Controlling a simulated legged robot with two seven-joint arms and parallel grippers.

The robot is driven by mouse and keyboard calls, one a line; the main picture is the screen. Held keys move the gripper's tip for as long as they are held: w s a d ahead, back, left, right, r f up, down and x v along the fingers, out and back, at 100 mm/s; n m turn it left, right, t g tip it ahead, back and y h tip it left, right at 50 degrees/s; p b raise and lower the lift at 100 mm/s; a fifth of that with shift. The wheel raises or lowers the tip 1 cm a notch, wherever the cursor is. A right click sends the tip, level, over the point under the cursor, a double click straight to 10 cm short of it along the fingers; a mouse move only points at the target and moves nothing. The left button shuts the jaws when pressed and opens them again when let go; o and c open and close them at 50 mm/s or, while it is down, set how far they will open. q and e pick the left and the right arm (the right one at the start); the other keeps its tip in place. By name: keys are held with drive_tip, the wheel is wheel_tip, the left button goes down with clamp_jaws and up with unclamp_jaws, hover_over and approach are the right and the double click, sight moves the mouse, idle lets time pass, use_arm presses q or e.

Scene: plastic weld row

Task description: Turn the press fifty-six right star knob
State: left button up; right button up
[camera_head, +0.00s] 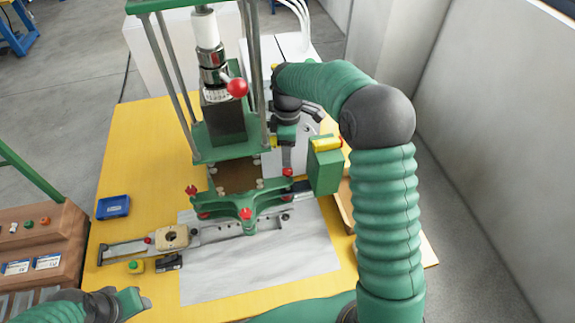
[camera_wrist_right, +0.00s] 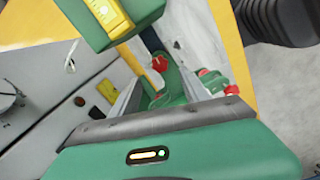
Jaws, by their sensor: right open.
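The press (camera_head: 240,165) stands mid-table with a green frame and steel columns. Red knobs sit around its green base: a right one (camera_head: 288,172), a front one (camera_head: 246,214) and a left one (camera_head: 191,190). My right gripper (camera_head: 287,158) points down at the press's right side, just behind the right knob. In the right wrist view, my open fingers (camera_wrist_right: 160,95) have a red knob (camera_wrist_right: 160,63) beyond them, apart from them. More red shows at the right (camera_wrist_right: 215,82). My left gripper (camera_head: 138,300) is low at the left, away from the press; its opening is unclear.
A green box with a yellow top (camera_head: 325,170) stands close to the right of my right gripper. A red ball lever (camera_head: 237,88) juts from the press head. A blue tray (camera_head: 113,207) lies at the left on the yellow table (camera_head: 130,165).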

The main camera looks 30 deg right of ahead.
sight(287, 170)
wheel_tip(287, 170, down, 8)
drive_tip(key=shift+w+f+p, duration=0.1)
drive_tip(key=shift+f+p, duration=0.15)
drive_tip(key=shift+p, duration=0.45)
clamp_jaws()
